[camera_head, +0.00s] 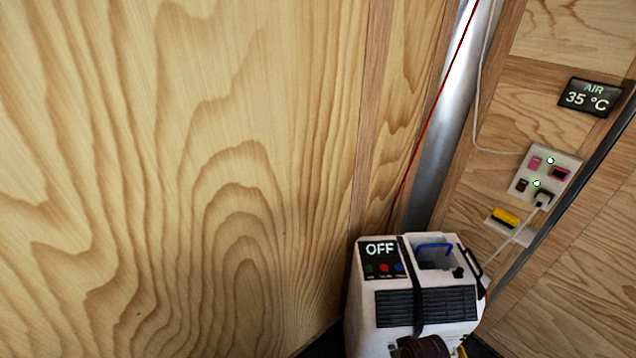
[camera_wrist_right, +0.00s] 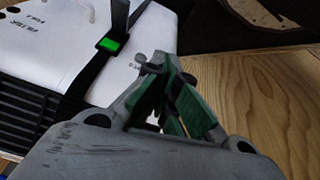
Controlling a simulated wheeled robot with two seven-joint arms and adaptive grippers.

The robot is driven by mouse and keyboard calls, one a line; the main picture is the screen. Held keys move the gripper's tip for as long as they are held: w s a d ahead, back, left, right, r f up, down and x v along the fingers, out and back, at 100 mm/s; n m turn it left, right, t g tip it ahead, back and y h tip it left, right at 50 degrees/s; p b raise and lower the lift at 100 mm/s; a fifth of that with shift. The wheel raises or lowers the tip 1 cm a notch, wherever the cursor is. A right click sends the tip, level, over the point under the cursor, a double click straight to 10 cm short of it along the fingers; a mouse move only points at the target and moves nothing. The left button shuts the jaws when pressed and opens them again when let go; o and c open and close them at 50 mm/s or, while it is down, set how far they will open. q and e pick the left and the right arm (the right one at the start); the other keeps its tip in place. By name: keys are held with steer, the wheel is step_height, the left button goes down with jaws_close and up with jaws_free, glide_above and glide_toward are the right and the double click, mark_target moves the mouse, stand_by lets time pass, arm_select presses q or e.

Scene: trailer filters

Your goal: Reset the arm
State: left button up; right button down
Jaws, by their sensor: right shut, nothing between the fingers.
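My right gripper (camera_wrist_right: 168,100) shows in the right wrist view, with green pads on its fingers. Its fingers are together with nothing between them. Behind it, at the upper left of that view, is a white machine (camera_wrist_right: 75,50) with a black strap and a small lit green square (camera_wrist_right: 109,44). The gripper overlaps the machine's edge in the picture; I cannot tell whether they touch. In the head view neither gripper can be made out. A dark rounded part (camera_head: 422,347) shows at the bottom edge, in front of the white machine; I cannot tell what it is.
The white machine (camera_head: 402,338) stands in the corner, its panel (camera_head: 380,249) reading OFF. A silver pipe (camera_head: 447,125), a red wire (camera_head: 433,105) and a white cable run near it. A socket plate (camera_head: 523,188) and a 35 °C display (camera_head: 590,97) are on the right wall.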

steer(key=s+d+f, duration=0.2)
steer(key=s+f, duration=0.2)
steer(key=f, duration=0.8)
steer(key=s+d+f, duration=0.1)
steer(key=s+f, duration=0.2)
steer(key=f, duration=0.9)
steer(key=s+d+f, duration=0.3)
steer(key=s+f, duration=0.3)
steer(key=s, duration=0.3)
steer(key=s+d+f+g, duration=0.1)
steer(key=s+d+f, duration=0.2)
steer(key=s+f, duration=0.4)
steer(key=shift+s+d+g+h, duration=0.3)
steer(key=shift+s+d, duration=0.05)
steer(key=shift+s, duration=0.5)
steer(key=shift+f, duration=0.1)
